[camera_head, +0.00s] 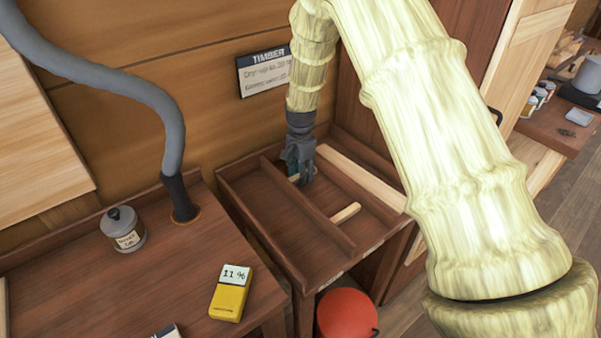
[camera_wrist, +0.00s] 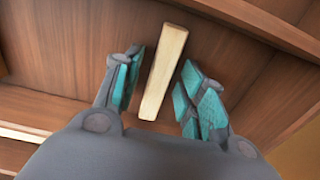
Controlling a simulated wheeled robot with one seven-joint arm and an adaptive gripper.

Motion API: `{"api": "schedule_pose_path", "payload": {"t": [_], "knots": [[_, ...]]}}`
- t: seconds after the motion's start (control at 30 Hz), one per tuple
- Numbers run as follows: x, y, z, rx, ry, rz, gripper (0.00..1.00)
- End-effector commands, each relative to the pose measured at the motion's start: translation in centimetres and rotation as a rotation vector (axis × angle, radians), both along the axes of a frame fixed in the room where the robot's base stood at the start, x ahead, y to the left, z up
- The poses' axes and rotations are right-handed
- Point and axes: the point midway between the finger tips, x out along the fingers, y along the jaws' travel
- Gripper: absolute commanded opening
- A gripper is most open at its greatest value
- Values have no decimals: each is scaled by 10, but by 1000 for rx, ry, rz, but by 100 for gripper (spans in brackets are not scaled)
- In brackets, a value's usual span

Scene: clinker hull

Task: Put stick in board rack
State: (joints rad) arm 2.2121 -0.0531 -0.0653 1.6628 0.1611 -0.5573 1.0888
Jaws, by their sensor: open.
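In the wrist view, the pale wooden stick (camera_wrist: 165,70) lies on brown boards between the two teal-padded fingers of my gripper (camera_wrist: 155,92). There is a gap on both sides, so the jaws are open around it and not clamped. In the head view, my gripper (camera_head: 301,178) points down into the far part of the brown board rack (camera_head: 265,218). A small pale patch shows beside the fingertips, mostly hidden by them. A short pale piece (camera_head: 346,213) lies crosswise nearer the front of the rack; I cannot tell whether it is the same stick.
A long pale board (camera_head: 360,178) lies along the rack's right side, and a raised divider (camera_head: 310,207) runs along its left. A workbench at left holds a yellow meter (camera_head: 231,294) and a grey tin (camera_head: 124,231). A red round object (camera_head: 346,314) stands below the rack.

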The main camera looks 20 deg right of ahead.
Motion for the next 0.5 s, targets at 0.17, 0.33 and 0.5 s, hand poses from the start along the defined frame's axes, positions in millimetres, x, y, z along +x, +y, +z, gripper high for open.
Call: {"api": "schedule_pose_path", "payload": {"t": [0.17,0.33,0.5], "knots": [[1,0,11,-1,-1,0,41],[1,0,35,0,-3,-1,41],[1,0,64,-1,-4,-1,41]]}}
